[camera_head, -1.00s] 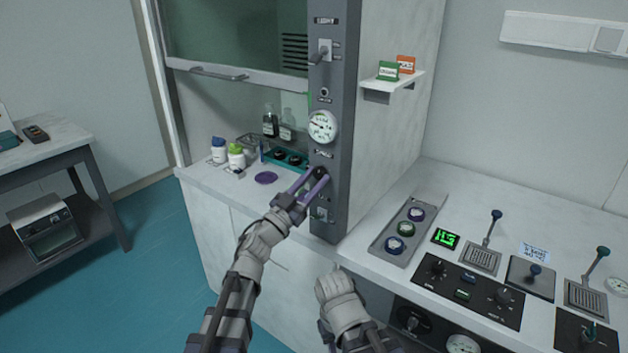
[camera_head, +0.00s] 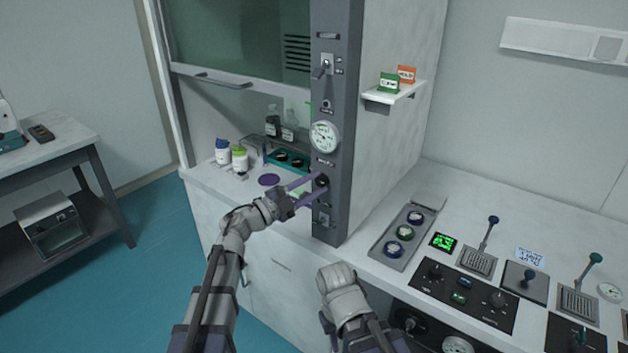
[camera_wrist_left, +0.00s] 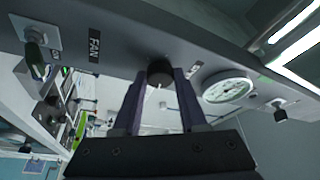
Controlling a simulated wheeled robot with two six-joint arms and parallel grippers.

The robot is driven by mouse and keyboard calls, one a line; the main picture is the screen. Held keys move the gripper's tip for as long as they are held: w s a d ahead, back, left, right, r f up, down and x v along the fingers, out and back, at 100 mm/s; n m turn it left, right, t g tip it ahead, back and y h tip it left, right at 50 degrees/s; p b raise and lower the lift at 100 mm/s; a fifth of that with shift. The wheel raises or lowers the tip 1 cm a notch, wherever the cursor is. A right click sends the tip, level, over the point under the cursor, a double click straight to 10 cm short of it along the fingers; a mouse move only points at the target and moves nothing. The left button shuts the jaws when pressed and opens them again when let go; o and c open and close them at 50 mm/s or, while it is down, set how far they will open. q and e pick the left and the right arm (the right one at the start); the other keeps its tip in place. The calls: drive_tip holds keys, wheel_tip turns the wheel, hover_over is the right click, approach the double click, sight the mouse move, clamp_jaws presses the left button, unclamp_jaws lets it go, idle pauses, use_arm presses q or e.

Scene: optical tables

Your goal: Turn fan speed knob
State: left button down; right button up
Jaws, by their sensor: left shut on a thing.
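The black fan speed knob (camera_head: 321,182) sits on the grey column of the fume hood, below the round gauge (camera_head: 325,137). In the left wrist view the knob (camera_wrist_left: 160,71) has a white pointer line and stands between the purple fingertips. My left gripper (camera_head: 322,181) is shut on it, one finger on each side; it also shows in the left wrist view (camera_wrist_left: 160,78). The knob's exact setting is hard to read. My right arm shows low in the head view, but its fingers cannot be seen.
A toggle switch (camera_head: 323,221) is just below the knob, and a lever switch (camera_head: 322,67) is higher on the column. Bottles (camera_head: 239,159) and a teal tray (camera_head: 291,161) stand inside the hood. A bench with gauges and levers (camera_head: 487,245) lies to the right.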

use_arm(q)
drive_tip(key=shift+r+m+g+y+p, duration=0.25)
drive_tip(key=shift+m+p, duration=0.35)
drive_tip(key=shift+m, duration=0.4)
drive_tip(key=shift+m+g+y+p, duration=0.15)
drive_tip(key=shift+m+g+p, duration=0.2)
drive_tip(key=shift+m+p, duration=0.45)
drive_tip(key=shift+m, duration=0.4)
drive_tip(key=shift+c, duration=2.2)
unclamp_jaws()
drive_tip(key=v, duration=0.7)
drive_tip(key=shift+s+a+b, duration=0.2)
drive_tip(key=shift+a+b, duration=0.15)
drive_tip(key=shift+a, duration=0.05)
